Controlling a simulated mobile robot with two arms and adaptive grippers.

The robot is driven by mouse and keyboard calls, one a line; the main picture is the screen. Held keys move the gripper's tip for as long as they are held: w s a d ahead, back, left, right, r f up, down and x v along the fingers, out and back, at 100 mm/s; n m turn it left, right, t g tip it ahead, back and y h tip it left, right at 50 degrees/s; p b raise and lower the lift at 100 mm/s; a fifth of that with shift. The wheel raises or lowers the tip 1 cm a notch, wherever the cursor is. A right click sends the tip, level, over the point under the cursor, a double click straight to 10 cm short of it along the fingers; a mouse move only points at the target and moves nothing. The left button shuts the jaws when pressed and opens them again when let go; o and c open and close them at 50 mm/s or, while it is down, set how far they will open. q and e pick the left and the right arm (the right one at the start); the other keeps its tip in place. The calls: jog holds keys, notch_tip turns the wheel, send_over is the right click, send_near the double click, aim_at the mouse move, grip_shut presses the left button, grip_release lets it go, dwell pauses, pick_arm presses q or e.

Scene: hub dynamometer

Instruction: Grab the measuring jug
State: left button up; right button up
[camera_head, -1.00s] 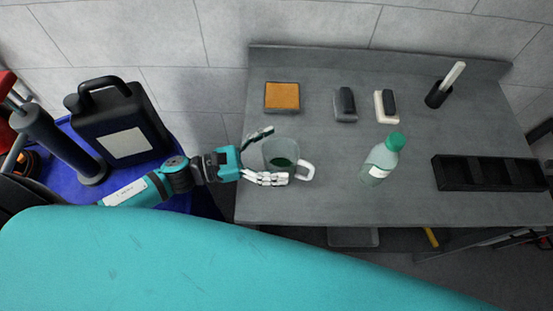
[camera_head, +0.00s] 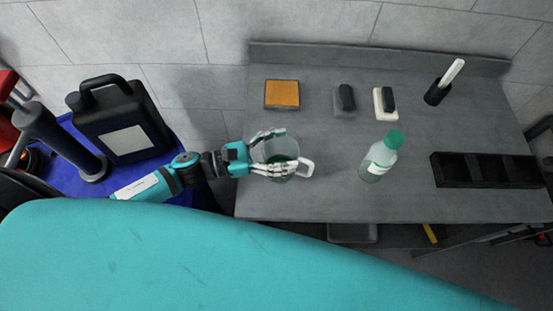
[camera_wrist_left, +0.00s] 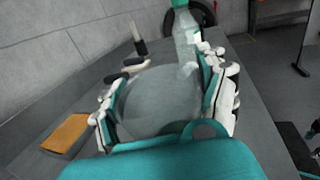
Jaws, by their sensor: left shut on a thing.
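The measuring jug (camera_head: 284,148) is a clear, greyish vessel with a pale handle on its right side and something green low inside. It stands on the left part of the grey bench. My left gripper (camera_head: 270,153) comes in from the left and is shut on the jug, its fingers around both sides of the body. My right gripper is not in view.
A clear bottle with a green cap (camera_head: 380,158) stands right of the jug. An orange sponge-like block (camera_head: 282,95), two dark-topped blocks, a brush in a black holder (camera_head: 438,94) and a black tray (camera_head: 490,171) are also on the bench. A black canister (camera_head: 122,128) stands left.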

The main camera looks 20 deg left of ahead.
pick_arm(q)
jog(key=shift+c, duration=0.3)
jog(key=shift+r, duration=0.15)
jog(key=s+d+r+b, duration=0.2)
jog(key=s, duration=0.5)
jog(key=s+d+r+b, duration=0.2)
jog(key=s, duration=0.6)
jog(key=shift+d+r+b, duration=0.3)
jog(key=shift+r+b, duration=0.05)
jog(key=shift+s, duration=0.2)
jog(key=shift+w, duration=0.1)
dwell(1.7)
